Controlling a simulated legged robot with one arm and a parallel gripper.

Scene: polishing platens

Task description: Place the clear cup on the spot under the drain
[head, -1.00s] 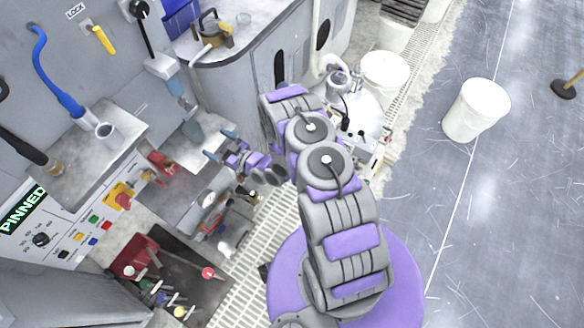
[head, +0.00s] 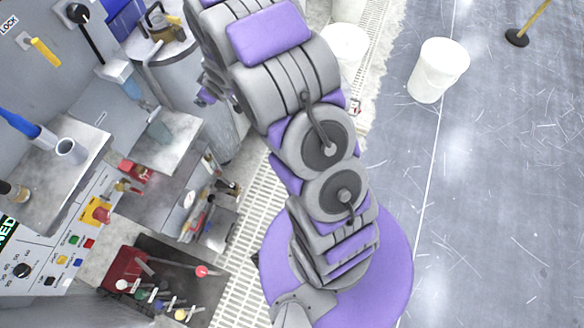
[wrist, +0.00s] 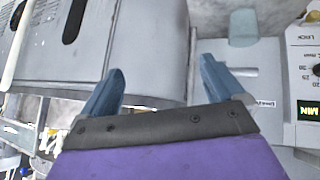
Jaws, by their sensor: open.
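A clear bluish cup (head: 158,131) stands on a grey shelf (head: 172,158) left of my arm in the head view. Above and left of it, a bluish see-through piece (head: 131,88) hangs under a grey box-like fitting (head: 113,72); I cannot tell whether this is the drain. In the wrist view a pale see-through vessel (wrist: 243,29) shows beyond the right finger; I cannot tell which one it is. My gripper (wrist: 163,82) is open, with nothing between its blue fingers. In the head view my arm mostly hides it.
A grey cup (head: 70,150) stands on the left shelf, near a control panel (head: 60,245). Rods with coloured knobs (head: 165,295) stick up from a dark recess below. A rounded grey cabinet (head: 195,85) stands behind. White buckets (head: 438,70) stand on the open floor at right.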

